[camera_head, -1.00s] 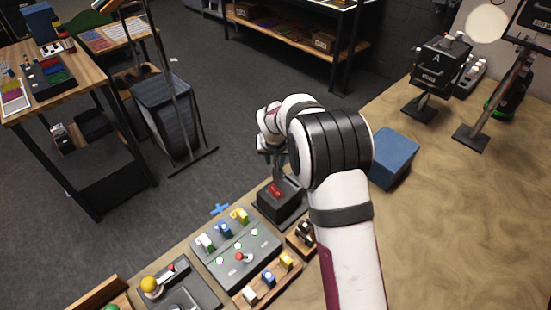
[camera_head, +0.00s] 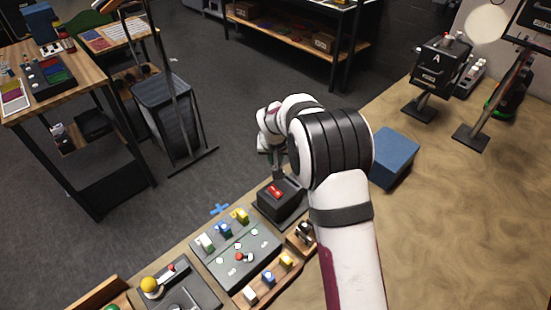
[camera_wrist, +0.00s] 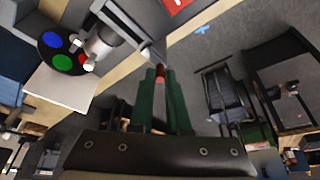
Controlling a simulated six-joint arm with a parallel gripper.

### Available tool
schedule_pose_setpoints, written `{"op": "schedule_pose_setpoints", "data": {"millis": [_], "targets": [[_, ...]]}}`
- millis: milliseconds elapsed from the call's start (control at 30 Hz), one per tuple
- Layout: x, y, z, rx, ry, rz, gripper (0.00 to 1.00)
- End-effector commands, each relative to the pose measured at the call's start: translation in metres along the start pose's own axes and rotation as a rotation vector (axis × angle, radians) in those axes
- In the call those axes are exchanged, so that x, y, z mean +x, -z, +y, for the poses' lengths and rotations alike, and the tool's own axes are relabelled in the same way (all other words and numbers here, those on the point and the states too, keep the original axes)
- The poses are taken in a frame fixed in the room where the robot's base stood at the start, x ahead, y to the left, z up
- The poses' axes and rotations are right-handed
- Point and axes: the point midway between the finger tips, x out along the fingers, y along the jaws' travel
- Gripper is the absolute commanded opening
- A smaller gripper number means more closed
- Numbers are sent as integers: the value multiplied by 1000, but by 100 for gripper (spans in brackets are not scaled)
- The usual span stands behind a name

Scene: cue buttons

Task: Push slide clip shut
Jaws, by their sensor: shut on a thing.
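My gripper (camera_head: 279,174) is over the back of a black box (camera_head: 280,203) with a bright red label (camera_head: 275,190) on top. In the wrist view my gripper (camera_wrist: 160,76) has its two dark green fingers nearly together. A small reddish piece (camera_wrist: 160,74) shows between the tips, so the jaws look shut on it. Part of the red label (camera_wrist: 178,3) shows at the top of the wrist view. I cannot clearly pick out the slide clip; my wrist hides part of the area beside the box.
A grey panel (camera_head: 255,247) with coloured clips and buttons lies left of the box. A yellow-knobbed lever unit (camera_head: 151,287) is at the lower left. A blue block (camera_head: 393,160) stands to the right of my arm.

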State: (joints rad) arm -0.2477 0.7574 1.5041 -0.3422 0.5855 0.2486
Motion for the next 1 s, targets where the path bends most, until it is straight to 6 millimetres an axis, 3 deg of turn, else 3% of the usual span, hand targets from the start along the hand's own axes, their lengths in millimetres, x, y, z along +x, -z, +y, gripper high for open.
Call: {"op": "schedule_pose_setpoints", "data": {"millis": [533,967,1000], "targets": [[-1,0,-1,0,2,1,0],[-5,-13,13,1,-2,-3,0],[-5,-13,13,2,-2,-3,18]]}}
